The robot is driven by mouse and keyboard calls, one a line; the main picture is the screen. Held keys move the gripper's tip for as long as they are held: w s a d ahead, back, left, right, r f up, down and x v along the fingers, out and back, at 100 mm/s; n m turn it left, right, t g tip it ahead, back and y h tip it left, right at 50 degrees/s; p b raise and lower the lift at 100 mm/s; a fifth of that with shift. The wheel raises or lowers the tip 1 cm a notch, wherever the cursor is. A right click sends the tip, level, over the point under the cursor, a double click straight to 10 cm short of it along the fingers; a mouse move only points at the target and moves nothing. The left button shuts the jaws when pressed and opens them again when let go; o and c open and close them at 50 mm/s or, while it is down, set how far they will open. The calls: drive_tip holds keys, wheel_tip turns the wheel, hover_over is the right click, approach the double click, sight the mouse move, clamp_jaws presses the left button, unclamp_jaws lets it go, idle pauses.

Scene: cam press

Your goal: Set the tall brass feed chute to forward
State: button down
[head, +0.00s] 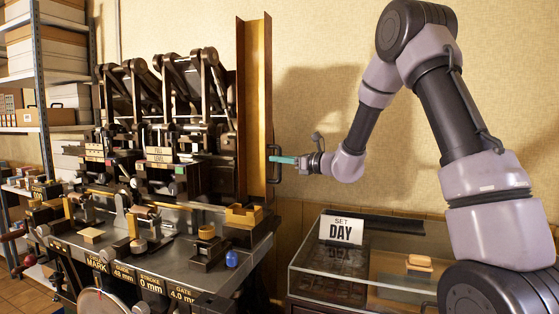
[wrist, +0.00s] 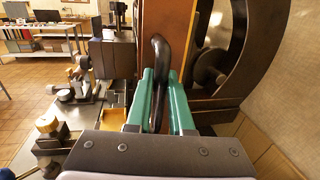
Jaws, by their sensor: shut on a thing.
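The tall brass feed chute (head: 255,110) stands upright at the right end of the press, a tall channel with a brown outer side. A dark handle sits low on its right side, and it shows large in the wrist view (wrist: 160,65). My gripper (head: 280,160) reaches in from the right at the handle. In the wrist view its green fingers (wrist: 161,95) lie on either side of the handle, shut on it. The chute's brown side (wrist: 165,22) is just beyond the handle. I cannot tell the chute's setting from any marking.
The press bed (head: 150,255) carries small blocks, a brass tray (head: 243,215) and a blue knob (head: 231,259). A glass case (head: 350,275) with a "SET DAY" sign (head: 341,230) stands to the right. Shelves (head: 45,80) stand at the left. A wall is close behind the chute.

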drive_tip(key=shift+s, duration=0.1)
drive_tip(key=s+a, duration=0.3)
drive_tip(key=s, duration=0.5)
drive_tip(key=shift+s+a, duration=0.3)
drive_tip(key=shift+f, duration=0.15)
drive_tip(key=c, duration=0.8)
unclamp_jaws()
drive_tip(key=shift+s, duration=0.15)
drive_tip(key=shift+d, duration=0.1)
drive_tip(key=v, duration=1)
drive_tip(key=shift+d, duration=0.25)
